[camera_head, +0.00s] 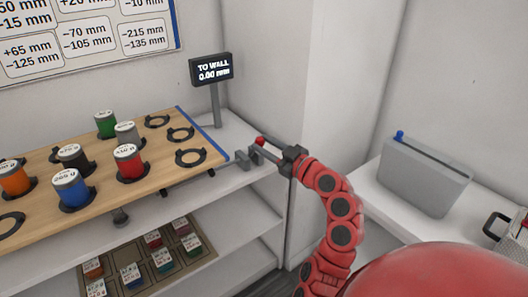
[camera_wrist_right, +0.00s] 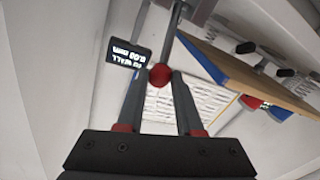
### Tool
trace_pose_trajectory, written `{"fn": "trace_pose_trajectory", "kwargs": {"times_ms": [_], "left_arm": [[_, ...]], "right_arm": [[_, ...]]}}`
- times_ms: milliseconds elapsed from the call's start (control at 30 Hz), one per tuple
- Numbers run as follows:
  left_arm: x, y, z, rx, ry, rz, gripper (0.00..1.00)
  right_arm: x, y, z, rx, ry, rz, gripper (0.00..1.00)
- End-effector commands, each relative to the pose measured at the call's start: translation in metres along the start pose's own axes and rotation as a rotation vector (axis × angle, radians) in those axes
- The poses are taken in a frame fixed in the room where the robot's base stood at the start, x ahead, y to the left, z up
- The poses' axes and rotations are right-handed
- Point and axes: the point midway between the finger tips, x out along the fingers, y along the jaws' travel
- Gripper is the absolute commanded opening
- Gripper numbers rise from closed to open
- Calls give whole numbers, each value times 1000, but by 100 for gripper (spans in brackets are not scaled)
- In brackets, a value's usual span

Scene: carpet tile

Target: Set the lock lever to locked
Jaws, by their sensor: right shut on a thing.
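The lock lever ends in a red ball knob (camera_head: 260,141) beside the right edge of the wooden board (camera_head: 222,152). In the right wrist view the knob (camera_wrist_right: 160,76) sits between my fingertips, and a grey rod (camera_wrist_right: 172,38) runs up from it. My right gripper (camera_head: 259,147) reaches in from the right and is shut on the knob. Its fingers also show in the right wrist view (camera_wrist_right: 159,80). The lever's base is partly hidden, and I cannot tell which setting it is in. My left gripper is not in view.
Several coloured canisters, such as a red one (camera_head: 130,163), stand on the board. A small display (camera_head: 211,69) reads "TO WALL 0.00 mm". A shelf below holds a tray (camera_head: 125,281) of small labelled items. A grey case (camera_head: 425,178) stands on the right ledge.

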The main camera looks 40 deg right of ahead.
Motion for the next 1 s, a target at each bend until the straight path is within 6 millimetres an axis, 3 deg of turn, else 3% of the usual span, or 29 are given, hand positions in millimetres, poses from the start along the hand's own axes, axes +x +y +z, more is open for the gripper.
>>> {"fn": "trace_pose_trajectory", "kwargs": {"times_ms": [400, 433, 600, 1000], "left_arm": [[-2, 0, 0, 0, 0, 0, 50], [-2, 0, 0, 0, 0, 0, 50], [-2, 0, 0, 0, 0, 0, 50], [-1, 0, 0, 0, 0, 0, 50]], "right_arm": [[0, -1, 1, 0, 4, -1, 0], [0, -1, 1, 0, 4, -1, 37], [0, -1, 1, -1, 4, -1, 65], [-10, 1, 1, 0, 4, 4, 65]]}}
